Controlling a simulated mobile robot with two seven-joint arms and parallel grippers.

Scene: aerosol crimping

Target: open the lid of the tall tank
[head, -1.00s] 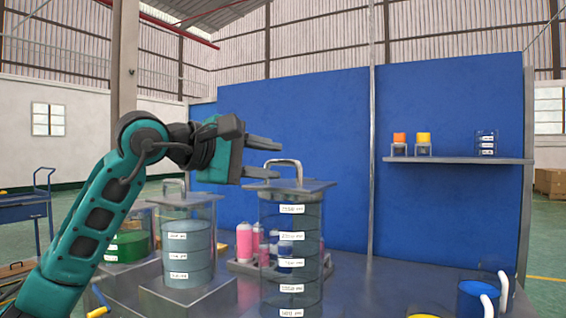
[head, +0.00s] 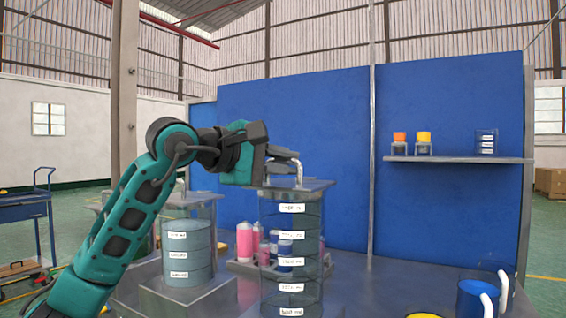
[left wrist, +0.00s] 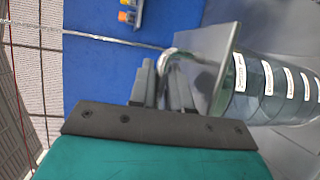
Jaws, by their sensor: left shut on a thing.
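The tall tank (head: 291,245) is a clear cylinder with several white labels, standing on the bench. Its flat square lid (head: 313,184) lies on top and carries an arched metal handle (head: 297,165). My left gripper (head: 285,158) is at the handle from the left, shut on it. In the left wrist view the two grey fingers (left wrist: 163,82) reach the handle (left wrist: 168,56) beside the lid (left wrist: 222,55), with the tank (left wrist: 270,88) lying sideways to the right. The far side of the grip is partly hidden. My right gripper does not show.
A shorter tank (head: 188,252) stands on a metal block (head: 190,297) to the left, behind my left arm. Pink and blue cans (head: 245,242) stand in a tray behind the tall tank. A blue cup (head: 477,298) is at the right front. A shelf (head: 460,159) hangs on the blue wall.

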